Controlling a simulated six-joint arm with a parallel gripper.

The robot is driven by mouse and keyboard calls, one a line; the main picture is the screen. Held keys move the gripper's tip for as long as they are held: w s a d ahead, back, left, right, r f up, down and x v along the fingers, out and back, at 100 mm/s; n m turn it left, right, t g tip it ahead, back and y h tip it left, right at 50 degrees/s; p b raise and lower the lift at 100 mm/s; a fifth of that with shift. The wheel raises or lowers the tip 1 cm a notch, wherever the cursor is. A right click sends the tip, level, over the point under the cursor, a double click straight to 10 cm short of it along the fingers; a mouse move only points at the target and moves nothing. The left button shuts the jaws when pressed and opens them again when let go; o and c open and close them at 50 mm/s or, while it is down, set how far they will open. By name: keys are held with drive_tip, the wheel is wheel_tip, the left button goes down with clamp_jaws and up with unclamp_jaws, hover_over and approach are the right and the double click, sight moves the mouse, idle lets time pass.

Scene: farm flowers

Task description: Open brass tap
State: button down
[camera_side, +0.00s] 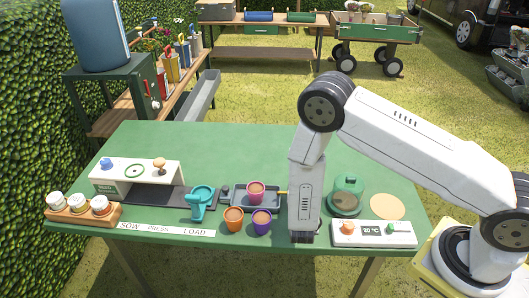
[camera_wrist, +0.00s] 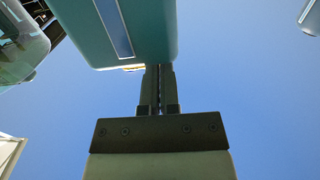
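I cannot make out a brass tap for certain. In the wrist view a small yellowish piece (camera_wrist: 133,67) shows under the lower edge of a teal body (camera_wrist: 118,35) with a pale blue strip. My gripper (camera_wrist: 159,70) is there with its two dark fingers side by side and almost no gap. Its tips end at the teal body's lower edge, and I cannot tell whether they touch it. In the side view my arm bends down to the table, and the fingers are hidden. A blue tank (camera_side: 97,35) stands on a dark green cabinet (camera_side: 125,90) with small red parts.
The green table (camera_side: 230,145) holds a grey tray (camera_side: 268,204) with a cup, orange (camera_side: 233,219) and purple pots (camera_side: 261,222), a teal holder (camera_side: 203,203), a glass dome (camera_side: 349,190) and a white control box (camera_side: 374,234). The table's back part is clear.

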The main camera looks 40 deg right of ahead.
drive_tip(key=shift+w, duration=0.85)
drive_tip(key=shift+w+d, duration=0.3)
drive_tip(key=shift+w, duration=0.4)
idle(1.2)
drive_tip(key=v, duration=0.7)
drive_tip(key=shift+s+a, duration=0.3)
drive_tip(key=shift+r, duration=0.1)
